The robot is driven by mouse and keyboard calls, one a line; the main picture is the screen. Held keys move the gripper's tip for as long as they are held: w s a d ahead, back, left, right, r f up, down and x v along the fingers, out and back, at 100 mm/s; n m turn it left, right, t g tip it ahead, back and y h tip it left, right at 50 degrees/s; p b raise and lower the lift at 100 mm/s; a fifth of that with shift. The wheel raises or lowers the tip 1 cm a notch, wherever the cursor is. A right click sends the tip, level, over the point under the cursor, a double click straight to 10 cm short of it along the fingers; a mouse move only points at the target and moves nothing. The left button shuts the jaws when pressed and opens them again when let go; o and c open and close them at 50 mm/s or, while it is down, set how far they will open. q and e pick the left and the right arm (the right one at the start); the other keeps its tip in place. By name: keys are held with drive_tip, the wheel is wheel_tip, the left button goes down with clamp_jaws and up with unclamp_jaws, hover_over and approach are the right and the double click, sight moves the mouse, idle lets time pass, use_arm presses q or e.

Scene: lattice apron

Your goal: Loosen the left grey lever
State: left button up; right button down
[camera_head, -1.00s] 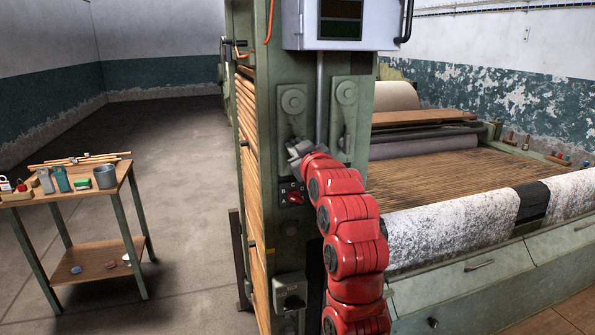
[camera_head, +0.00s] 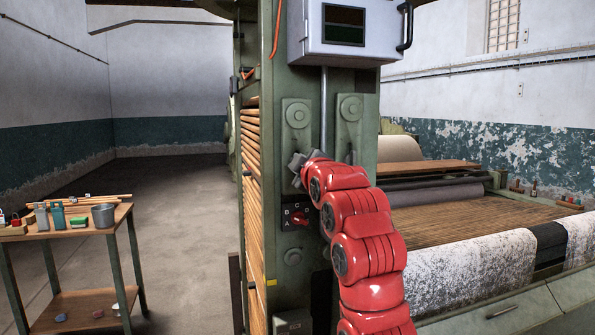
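My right gripper (camera_head: 297,166), grey and small in view, is at the lower end of the left plate, where the left grey lever would be. The gripper hides that lever, so I cannot tell its position or whether the fingers touch it. The finger opening does not show. My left gripper is not in view.
A red rotary switch (camera_head: 298,217) is just below the gripper. A grey control box (camera_head: 345,35) hangs above. The loom bed (camera_head: 455,215) with cloth extends right. A wooden table (camera_head: 75,228) with tools stands left, with clear floor between.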

drive_tip(key=shift+d, duration=0.15)
drive_tip(key=c, duration=1)
unclamp_jaws()
drive_tip(key=shift+w, duration=0.1)
drive_tip(key=shift+o, duration=0.7)
drive_tip(key=shift+f, duration=0.1)
drive_tip(key=b+v, duration=0.3)
drive_tip(key=v, duration=1.4)
drive_tip(key=shift+s, duration=0.2)
drive_tip(key=shift+w+d, duration=0.1)
